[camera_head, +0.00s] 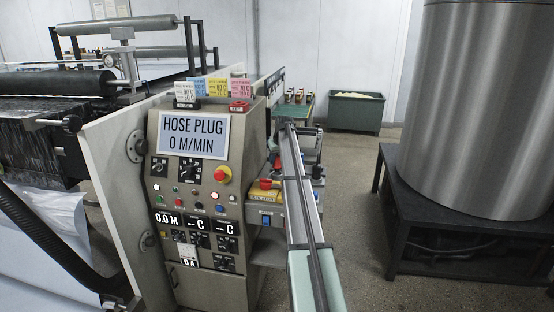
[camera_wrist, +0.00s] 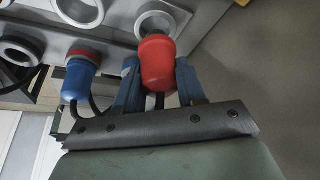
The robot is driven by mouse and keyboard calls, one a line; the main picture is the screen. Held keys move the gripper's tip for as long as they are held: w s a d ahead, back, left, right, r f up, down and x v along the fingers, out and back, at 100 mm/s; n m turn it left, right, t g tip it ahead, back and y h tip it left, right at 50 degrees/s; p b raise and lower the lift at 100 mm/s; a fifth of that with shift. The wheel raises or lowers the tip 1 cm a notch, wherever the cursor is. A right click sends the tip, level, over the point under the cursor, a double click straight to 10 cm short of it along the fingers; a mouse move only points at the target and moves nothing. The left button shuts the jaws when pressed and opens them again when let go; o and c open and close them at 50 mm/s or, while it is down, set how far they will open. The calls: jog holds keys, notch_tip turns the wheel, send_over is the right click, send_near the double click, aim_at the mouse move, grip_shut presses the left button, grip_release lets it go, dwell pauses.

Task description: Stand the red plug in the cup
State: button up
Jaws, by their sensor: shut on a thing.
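The red plug (camera_wrist: 157,62) is in the wrist view, between the two blue-grey fingers of my gripper (camera_wrist: 158,88). My gripper is shut on it, with a dark cable below it. The plug's far end lies in front of a pale round ring (camera_wrist: 163,20); I cannot tell whether it touches the ring. I cannot make out for certain which thing is the cup. In the head view, my arm hides much of the work spot, and I cannot make out the held plug there.
In the head view, a control panel (camera_head: 196,136) stands left of my arm. A large metal cylinder (camera_head: 480,110) on a dark stand is at right.

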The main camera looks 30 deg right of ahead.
jog(key=shift+f, duration=1.45)
jog(key=o, duration=1.2)
jog(key=shift+c, duration=0.2)
jog(key=v, duration=1.4)
jog(key=shift+f, duration=0.1)
